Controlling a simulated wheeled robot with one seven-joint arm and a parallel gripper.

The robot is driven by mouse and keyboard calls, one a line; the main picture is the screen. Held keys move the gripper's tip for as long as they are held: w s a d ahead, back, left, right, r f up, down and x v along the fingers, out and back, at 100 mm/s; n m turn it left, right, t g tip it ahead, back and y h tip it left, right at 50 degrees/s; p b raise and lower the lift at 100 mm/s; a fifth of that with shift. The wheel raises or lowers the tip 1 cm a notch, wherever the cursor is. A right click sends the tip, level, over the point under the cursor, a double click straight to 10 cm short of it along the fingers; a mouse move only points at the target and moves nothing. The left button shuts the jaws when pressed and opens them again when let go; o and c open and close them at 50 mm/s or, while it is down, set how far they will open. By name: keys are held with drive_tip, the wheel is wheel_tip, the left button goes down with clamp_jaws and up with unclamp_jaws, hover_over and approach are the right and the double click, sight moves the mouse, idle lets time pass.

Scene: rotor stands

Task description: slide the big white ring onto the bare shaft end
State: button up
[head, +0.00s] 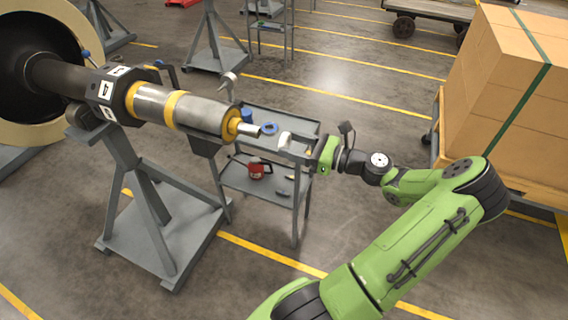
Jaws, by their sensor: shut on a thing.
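The rotor shaft (185,107) lies across a grey stand, with a grey cylinder, yellow bands and a bare metal shaft end (249,129) pointing right. My gripper (304,149) is right of the shaft end, in front of the tool cart. It is shut on the white ring (285,139), which shows small and nearly edge-on at the fingertips. The ring is apart from the shaft end, with a short gap between them in the picture. The fingertips are small here, and the ring's hole cannot be made out.
A grey cart (295,205) stands behind the gripper, with a blue ring (269,128) on top and a red object (257,170) on its lower shelf. The rotor stand (150,235) is at left. Floor in front is clear.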

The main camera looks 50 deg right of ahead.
sight(259, 132)
drive_tip(key=shift+r+b+x, duration=0.15)
drive_tip(key=shift+b+x, duration=0.65)
drive_tip(key=shift+x, duration=0.4)
drive_tip(key=shift+r+b+x, duration=0.15)
drive_tip(key=shift+b+x, duration=0.65)
drive_tip(key=shift+x, duration=0.4)
drive_tip(key=shift+d, duration=0.1)
drive_tip(key=shift+r+p, duration=0.2)
drive_tip(key=shift+p, duration=0.6)
drive_tip(key=shift+p+x, duration=0.8)
drive_tip(key=shift+p, duration=0.15)
drive_tip(key=shift+w+f, duration=0.1)
drive_tip(key=shift+w, duration=0.2)
drive_tip(key=shift+w+p, duration=0.2)
drive_tip(key=shift+p, duration=0.1)
drive_tip(key=shift+p+x, duration=0.4)
drive_tip(key=shift+x, duration=0.8)
